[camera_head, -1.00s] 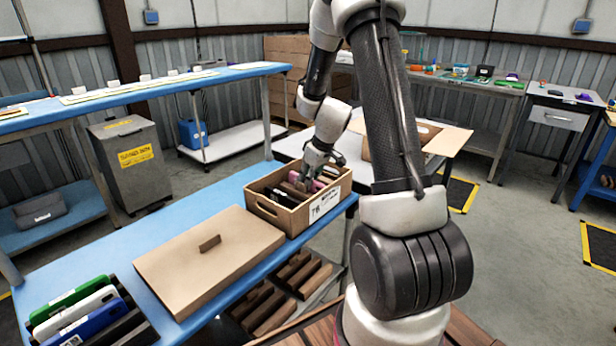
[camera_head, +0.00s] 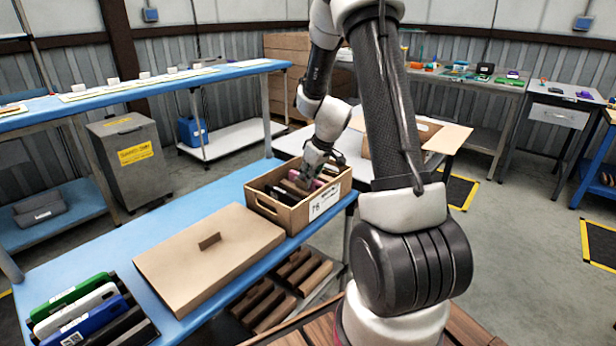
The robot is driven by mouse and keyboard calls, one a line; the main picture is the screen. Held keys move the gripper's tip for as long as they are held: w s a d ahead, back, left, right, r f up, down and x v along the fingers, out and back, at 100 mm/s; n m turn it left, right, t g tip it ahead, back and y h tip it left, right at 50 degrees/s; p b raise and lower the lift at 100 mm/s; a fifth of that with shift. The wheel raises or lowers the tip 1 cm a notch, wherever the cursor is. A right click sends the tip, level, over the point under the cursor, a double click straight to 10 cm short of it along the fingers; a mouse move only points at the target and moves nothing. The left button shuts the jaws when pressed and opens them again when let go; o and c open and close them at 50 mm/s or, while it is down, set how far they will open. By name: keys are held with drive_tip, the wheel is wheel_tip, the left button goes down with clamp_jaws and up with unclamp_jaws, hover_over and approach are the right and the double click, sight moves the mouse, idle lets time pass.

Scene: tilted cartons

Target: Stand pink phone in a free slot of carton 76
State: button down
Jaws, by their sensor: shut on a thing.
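Carton 76 (camera_head: 262,206) is an open brown carton with a white label, standing at the far end of the blue table. Dark and light phones (camera_head: 275,192) stand in its slots. My gripper (camera_head: 312,182) points down into the carton and is shut on the pink phone (camera_head: 318,184). Only a small pink strip of the phone shows, beside the fingers. The gripper and carton wall hide its lower part, so I cannot tell whether it touches the slot's bottom.
A flat brown carton lid (camera_head: 205,262) lies on the blue table (camera_head: 160,225) in front of the carton. Green, white, blue and black phones (camera_head: 85,320) stand in a rack at the near left. Another open carton (camera_head: 420,130) sits on a white table behind my arm.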

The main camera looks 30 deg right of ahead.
idle(0.3)
drive_tip(key=c, duration=1.4)
unclamp_jaws()
drive_tip(key=v, duration=1.2)
drive_tip(key=shift+r, duration=0.1)
drive_tip(key=shift+r, duration=3.4)
